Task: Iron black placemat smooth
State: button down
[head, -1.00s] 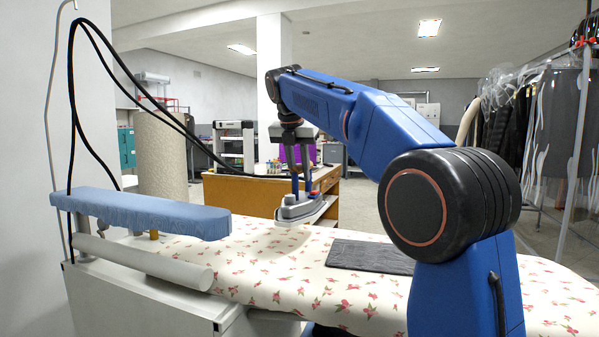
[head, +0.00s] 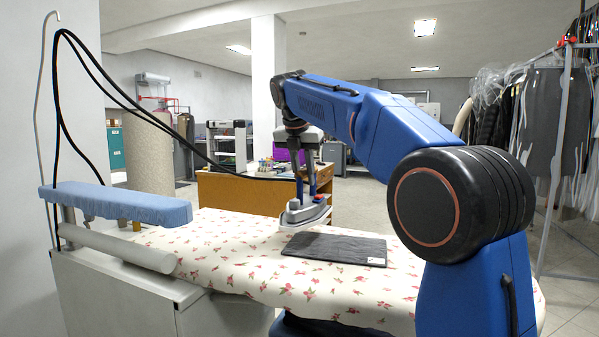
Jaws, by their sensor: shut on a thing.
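The black placemat (head: 345,250) lies on the flowered ironing board (head: 235,262), with a small white label at its near right corner. It looks mostly flat; small wrinkles cannot be made out. My gripper (head: 305,185) is shut on the iron (head: 303,213), which has a grey body and pale base. The iron is over the far left edge of the placemat, seemingly a little above the board; contact cannot be told. The gripper's fingertips are partly hidden by the iron's handle.
A blue padded sleeve arm (head: 120,203) and a white roll (head: 120,250) stand at the board's left end. Black hoses (head: 150,115) run from a tall stand to the iron. A wooden counter (head: 240,192) is behind, and bagged garments (head: 545,130) hang at right.

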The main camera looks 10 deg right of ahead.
aim_at(306, 201)
jog(key=shift+f, duration=3.1)
dwell(0.3)
jog(key=shift+s+d, duration=0.1)
